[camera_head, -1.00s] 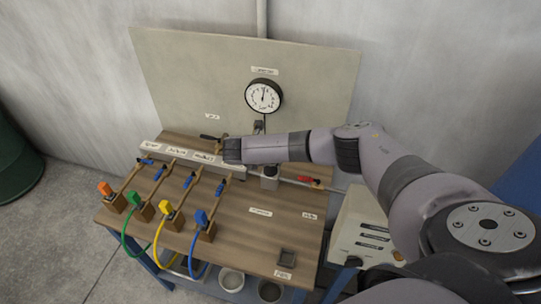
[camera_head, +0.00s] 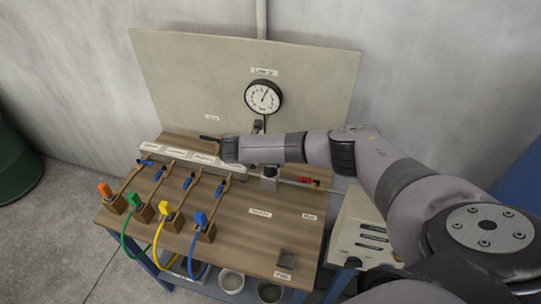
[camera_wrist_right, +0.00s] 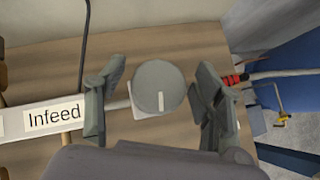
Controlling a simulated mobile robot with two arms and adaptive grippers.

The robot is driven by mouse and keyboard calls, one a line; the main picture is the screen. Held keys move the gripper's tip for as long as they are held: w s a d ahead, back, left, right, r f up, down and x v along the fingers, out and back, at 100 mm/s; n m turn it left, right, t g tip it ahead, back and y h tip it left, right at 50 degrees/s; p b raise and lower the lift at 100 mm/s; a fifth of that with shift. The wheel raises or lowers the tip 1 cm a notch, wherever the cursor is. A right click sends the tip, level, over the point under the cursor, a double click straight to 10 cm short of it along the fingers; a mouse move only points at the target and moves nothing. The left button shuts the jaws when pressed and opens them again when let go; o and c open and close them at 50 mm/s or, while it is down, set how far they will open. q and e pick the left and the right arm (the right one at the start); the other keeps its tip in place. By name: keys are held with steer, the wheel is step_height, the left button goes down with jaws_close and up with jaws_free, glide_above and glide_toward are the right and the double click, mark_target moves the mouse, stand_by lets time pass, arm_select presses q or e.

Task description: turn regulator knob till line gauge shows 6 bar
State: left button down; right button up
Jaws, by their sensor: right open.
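The round grey regulator knob (camera_wrist_right: 158,84) with a pale mark near its lower edge shows in the right wrist view. My right gripper (camera_wrist_right: 160,95) is open, with one finger on each side of the knob and gaps visible between. My left gripper is not in view.
A pale labelled manifold (camera_head: 178,154) lies left of the knob; its "Infeed" label (camera_wrist_right: 54,117) shows in the wrist view. Coloured hose fittings (camera_head: 165,210) stand at the front left. The bench's front right (camera_head: 255,235) is mostly clear.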

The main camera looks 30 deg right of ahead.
steer(key=shift+a, duration=0.1)
steer(key=shift+a, duration=0.1)
steer(key=v, duration=1.1)
steer(key=shift+a+r, duration=0.2)
steer(key=shift+r, duration=0.15)
